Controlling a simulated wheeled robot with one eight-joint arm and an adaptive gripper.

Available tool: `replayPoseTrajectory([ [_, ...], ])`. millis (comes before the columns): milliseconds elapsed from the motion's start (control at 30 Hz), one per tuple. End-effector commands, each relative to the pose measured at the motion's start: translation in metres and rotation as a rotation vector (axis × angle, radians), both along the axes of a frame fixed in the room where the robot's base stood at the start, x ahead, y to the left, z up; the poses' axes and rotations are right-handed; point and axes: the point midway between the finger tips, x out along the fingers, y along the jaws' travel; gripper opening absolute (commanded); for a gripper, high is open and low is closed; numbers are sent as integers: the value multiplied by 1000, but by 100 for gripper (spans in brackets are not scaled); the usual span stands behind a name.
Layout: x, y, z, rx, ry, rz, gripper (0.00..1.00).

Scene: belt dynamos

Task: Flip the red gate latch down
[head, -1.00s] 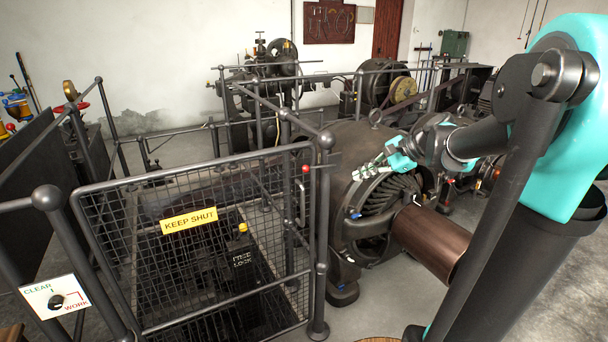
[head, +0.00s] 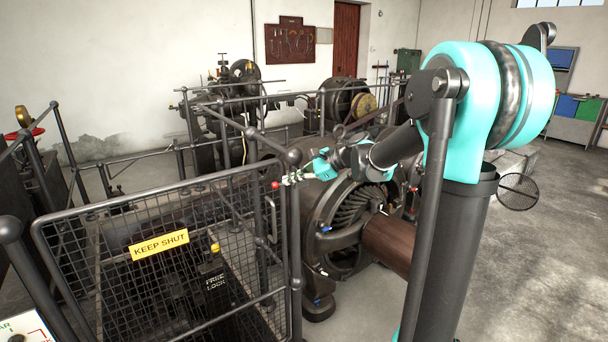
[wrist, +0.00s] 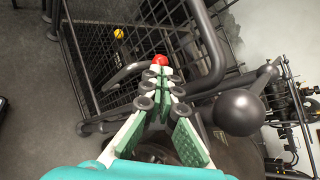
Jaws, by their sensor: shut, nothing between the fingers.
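The red knob of the gate latch (head: 276,185) shows at the upper right corner of the mesh gate (head: 165,207), beside the gate post (head: 295,250). In the wrist view the red knob (wrist: 160,60) sits just beyond my fingertips. My gripper (head: 288,180) is shut and empty, its tips pointing left at the knob. They are very close to it; I cannot tell if they touch. The latch's arm is mostly hidden behind the fingers, so its exact angle is unclear. The gate carries a yellow KEEP SHUT sign (head: 160,245).
A post with a round ball top (wrist: 238,112) stands close to the right of my fingers in the wrist view. A large dark dynamo (head: 350,215) stands behind and below my arm. A yellow-topped lever (head: 215,248) is behind the mesh. Open floor (head: 530,260) lies at right.

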Motion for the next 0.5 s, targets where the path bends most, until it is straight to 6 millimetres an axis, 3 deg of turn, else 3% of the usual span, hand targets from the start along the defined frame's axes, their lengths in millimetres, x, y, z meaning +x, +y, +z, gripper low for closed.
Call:
replayPoseTrajectory([
  [200, 5, 16, -10, -1, 0, 1, 0],
  [500, 6, 18, -11, -1, -1, 0, 0],
])
